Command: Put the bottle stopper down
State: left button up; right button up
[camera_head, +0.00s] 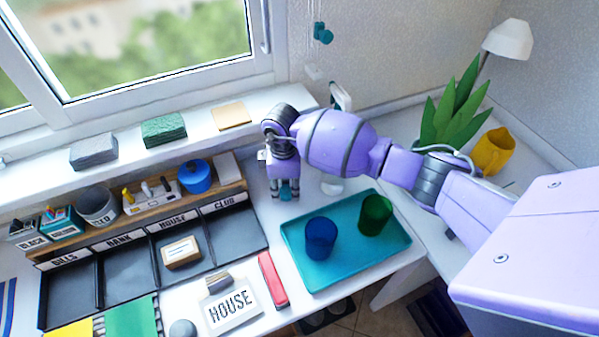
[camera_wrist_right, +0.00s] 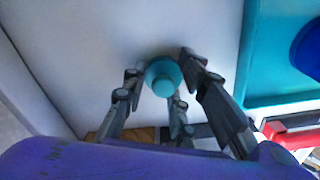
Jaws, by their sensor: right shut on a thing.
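The teal bottle stopper (camera_wrist_right: 163,77) is between the fingers of my right gripper (camera_wrist_right: 160,90) in the right wrist view. In the head view my right gripper (camera_head: 285,189) points down over the white table, between the black sorting tray and the teal tray, and is shut on the stopper (camera_head: 285,196). Only the stopper's lower part shows there; I cannot tell whether it touches the table. My left gripper is not in view.
The teal tray (camera_head: 346,272) with a blue cup (camera_head: 320,239) and a green cup (camera_head: 375,215) stands to the right. The black compartment tray (camera_head: 235,232) is at left. A red stapler-like object (camera_head: 272,280) and a HOUSE sign (camera_head: 231,312) lie in front. Bare white table surrounds the gripper.

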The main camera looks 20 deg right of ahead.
aim_at(285, 186)
jog(key=o, duration=0.8)
jog(key=shift+f, duration=0.15)
jog(key=shift+c, duration=0.2)
notch_tip(285, 186, up, 8)
jog(key=shift+p, duration=0.35)
jog(key=shift+f, duration=0.1)
